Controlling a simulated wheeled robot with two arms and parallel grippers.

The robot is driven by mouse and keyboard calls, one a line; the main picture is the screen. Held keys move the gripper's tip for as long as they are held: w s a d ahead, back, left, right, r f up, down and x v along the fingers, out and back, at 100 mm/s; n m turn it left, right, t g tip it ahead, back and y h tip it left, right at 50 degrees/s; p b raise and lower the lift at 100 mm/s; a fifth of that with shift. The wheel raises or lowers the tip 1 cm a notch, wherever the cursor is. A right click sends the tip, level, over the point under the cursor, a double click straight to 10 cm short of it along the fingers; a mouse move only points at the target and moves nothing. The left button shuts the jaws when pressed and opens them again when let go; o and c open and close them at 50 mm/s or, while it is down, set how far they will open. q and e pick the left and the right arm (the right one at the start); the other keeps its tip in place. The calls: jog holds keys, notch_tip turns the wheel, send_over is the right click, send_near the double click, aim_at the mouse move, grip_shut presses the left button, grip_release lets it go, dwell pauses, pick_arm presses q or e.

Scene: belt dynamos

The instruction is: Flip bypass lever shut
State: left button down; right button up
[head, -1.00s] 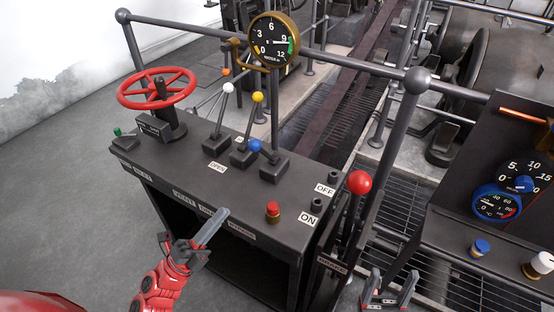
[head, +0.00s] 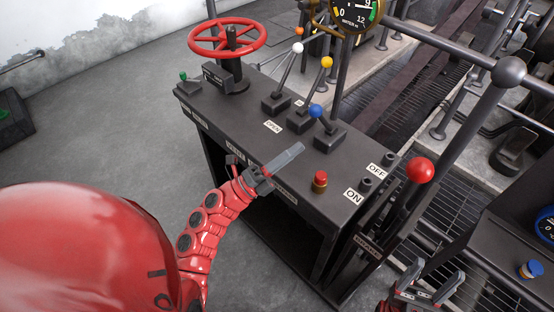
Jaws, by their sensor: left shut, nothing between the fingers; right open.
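Three levers stand on top of the dark console (head: 230,125), with a white knob (head: 297,48), a yellow knob (head: 326,62) and a blue knob (head: 316,111). The blue-knobbed lever leans toward the front edge, where an OPEN plate (head: 273,126) lies. Small plates run along the front edge; their words are too small to read, so I cannot tell which lever is the bypass. My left gripper (head: 298,149) is shut and empty, in front of the blue knob and apart from it in the picture. My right gripper (head: 435,276) is open and empty at the lower right.
A red handwheel (head: 228,37) stands at the console's left end. A red push button (head: 320,180), OFF and ON plates and a red-knobbed brake lever (head: 420,170) are at the right. A gauge (head: 355,10) and a railing rise behind.

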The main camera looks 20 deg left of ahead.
aim_at(324, 121)
pick_arm(q)
jog(key=w+r, duration=0.3)
jog(key=w, duration=0.2)
jog(key=shift+d+p, duration=0.35)
jog(key=shift+p, duration=0.05)
jog(key=shift+w+r, duration=0.1)
jog(key=shift+r, duration=0.05)
